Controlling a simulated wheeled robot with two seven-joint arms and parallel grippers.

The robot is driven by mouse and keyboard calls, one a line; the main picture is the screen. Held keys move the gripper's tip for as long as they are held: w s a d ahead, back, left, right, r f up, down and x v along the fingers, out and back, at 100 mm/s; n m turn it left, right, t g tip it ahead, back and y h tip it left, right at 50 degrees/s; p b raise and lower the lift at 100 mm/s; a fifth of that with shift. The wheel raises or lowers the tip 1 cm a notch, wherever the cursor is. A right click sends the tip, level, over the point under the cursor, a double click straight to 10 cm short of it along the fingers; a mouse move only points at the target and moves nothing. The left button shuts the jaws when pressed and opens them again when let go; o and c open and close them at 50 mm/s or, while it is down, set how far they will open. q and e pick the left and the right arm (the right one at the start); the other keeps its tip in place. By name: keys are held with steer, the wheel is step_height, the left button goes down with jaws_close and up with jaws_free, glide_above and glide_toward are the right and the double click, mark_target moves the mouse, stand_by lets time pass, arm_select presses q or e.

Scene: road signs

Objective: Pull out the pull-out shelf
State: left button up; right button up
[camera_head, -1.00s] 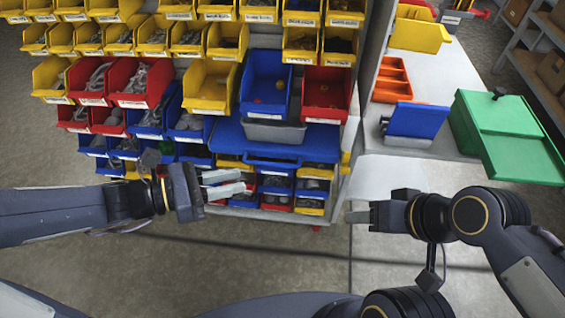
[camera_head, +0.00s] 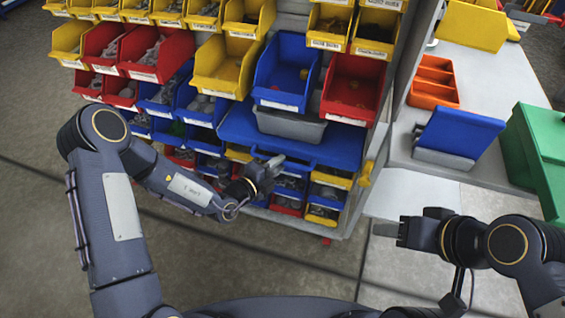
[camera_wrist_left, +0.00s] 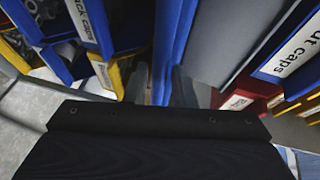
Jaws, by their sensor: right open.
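The blue pull-out shelf (camera_head: 340,148) sits in the bin rack, a grey bin (camera_head: 290,125) on top of it. My left gripper (camera_head: 272,165) is at the shelf's front edge, left of its middle. In the left wrist view, my left gripper's fingers (camera_wrist_left: 160,88) stand on either side of a blue edge (camera_wrist_left: 172,45) that looks like the shelf's front. Whether they press on it is not clear. My right gripper (camera_head: 388,231) is open and empty, above the floor right of the rack.
Yellow, red and blue bins surround the shelf; small bins (camera_head: 325,195) sit below it. At right, a white table (camera_head: 485,85) holds an orange tray (camera_head: 432,85), a blue bin (camera_head: 460,132) and a green box (camera_head: 545,140). The floor before the rack is clear.

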arm_select(q)
steer(key=shift+x, duration=1.15)
jaws_close()
steer(key=shift+s+a, duration=0.1)
steer(key=shift+a, duration=0.05)
